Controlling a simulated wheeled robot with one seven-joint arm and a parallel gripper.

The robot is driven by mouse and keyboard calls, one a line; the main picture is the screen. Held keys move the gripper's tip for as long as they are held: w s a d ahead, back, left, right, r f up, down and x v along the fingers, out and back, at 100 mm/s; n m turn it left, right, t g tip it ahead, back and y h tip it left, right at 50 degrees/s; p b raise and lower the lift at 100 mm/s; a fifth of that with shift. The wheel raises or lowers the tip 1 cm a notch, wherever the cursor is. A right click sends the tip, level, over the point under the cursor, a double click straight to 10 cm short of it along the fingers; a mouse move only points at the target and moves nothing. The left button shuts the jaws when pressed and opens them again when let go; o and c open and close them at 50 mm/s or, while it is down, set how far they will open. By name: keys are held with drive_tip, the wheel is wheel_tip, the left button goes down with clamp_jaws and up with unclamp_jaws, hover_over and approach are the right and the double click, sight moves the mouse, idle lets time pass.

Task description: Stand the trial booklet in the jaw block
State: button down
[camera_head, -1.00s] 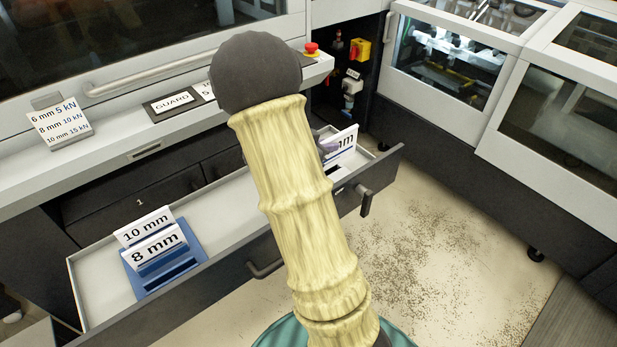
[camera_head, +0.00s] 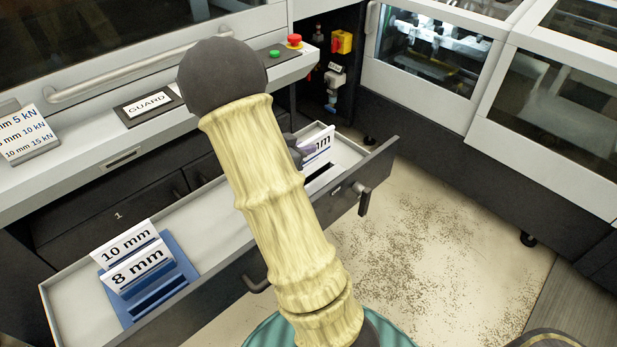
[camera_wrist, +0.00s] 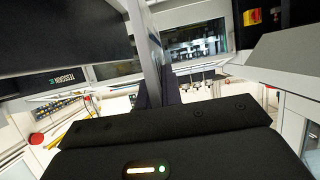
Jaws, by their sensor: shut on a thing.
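My gripper (camera_wrist: 158,95) is shut in the wrist view. A thin grey upright sheet (camera_wrist: 149,45) rises between its dark fingers, seen nearly edge-on; by its thin shape it seems to be the trial booklet, but its face is hidden. In the head view my pale arm hides most of my gripper and the held thing. Only a dark part of the gripper (camera_head: 293,146) shows beside the arm, near a white card marked "mm" (camera_head: 318,148) at the drawer's right end. I cannot make out the jaw block.
An open drawer (camera_head: 218,222) runs below the machine's ledge. A blue holder (camera_head: 178,250) in it carries "10 mm" (camera_head: 125,243) and "8 mm" (camera_head: 137,266) cards. A GUARD plate (camera_head: 150,104) and a red button (camera_head: 295,40) sit on the ledge. The floor (camera_head: 450,230) at right is open.

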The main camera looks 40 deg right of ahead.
sight(305, 170)
wheel_tip(305, 170, down, 4)
drive_tip(key=shift+f+b, duration=0.1)
drive_tip(key=shift+b, duration=0.2)
drive_tip(key=shift+f, duration=0.1)
drive_tip(key=shift+f+b, duration=0.4)
drive_tip(key=shift+f, duration=1.4)
drive_tip(key=shift+f, duration=0.15)
drive_tip(key=c, duration=1.6)
unclamp_jaws()
drive_tip(key=shift+o, duration=0.2)
